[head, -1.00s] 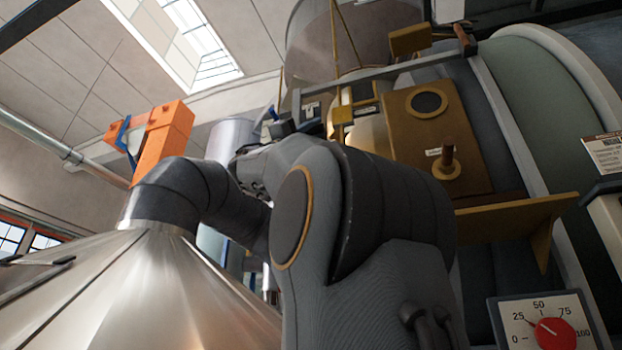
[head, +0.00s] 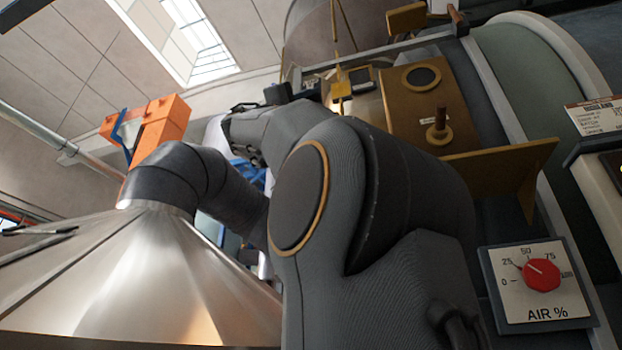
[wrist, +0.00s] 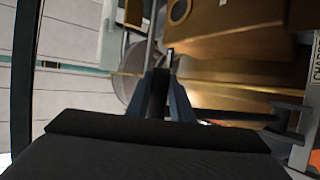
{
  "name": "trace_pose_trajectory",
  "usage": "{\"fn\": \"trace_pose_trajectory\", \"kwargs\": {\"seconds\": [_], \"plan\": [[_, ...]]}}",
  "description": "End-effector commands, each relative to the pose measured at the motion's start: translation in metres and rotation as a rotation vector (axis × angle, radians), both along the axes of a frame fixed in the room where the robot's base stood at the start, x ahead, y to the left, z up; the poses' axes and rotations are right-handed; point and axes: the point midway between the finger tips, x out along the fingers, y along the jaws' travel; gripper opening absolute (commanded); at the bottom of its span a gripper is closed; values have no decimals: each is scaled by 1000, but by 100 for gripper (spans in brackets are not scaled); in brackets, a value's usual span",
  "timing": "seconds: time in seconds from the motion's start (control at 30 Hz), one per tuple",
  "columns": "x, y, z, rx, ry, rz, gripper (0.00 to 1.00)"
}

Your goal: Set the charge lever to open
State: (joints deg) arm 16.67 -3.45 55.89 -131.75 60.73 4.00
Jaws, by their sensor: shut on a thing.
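In the wrist view my gripper (wrist: 160,92) has its two dark fingers close together. A dark grey rod (wrist: 230,115), which looks like the charge lever, runs from the fingers right to a grey bracket. Its held end is hidden between the fingers, which are shut on it. A plate lettered "CHARG…" (wrist: 314,85) stands at the right edge, partly cut off. No open mark is readable. In the head view my arm hides the fingers and the lever.
A brown-gold panel (head: 405,110) with a round port and knob stands beyond my arm. A gold shelf (head: 500,165) juts out at right, above an AIR % dial (head: 541,274). A large steel cone (head: 140,275) fills the lower left. An orange box (head: 160,130) stands behind it.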

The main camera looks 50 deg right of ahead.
Motion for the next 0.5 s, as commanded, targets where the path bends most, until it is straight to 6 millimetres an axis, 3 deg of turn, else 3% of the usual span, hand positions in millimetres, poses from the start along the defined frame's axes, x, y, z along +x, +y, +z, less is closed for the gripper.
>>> {"fn": "trace_pose_trajectory", "kwargs": {"seconds": [0.5], "plan": [[-1,2,-6,3,-1,0,0]]}}
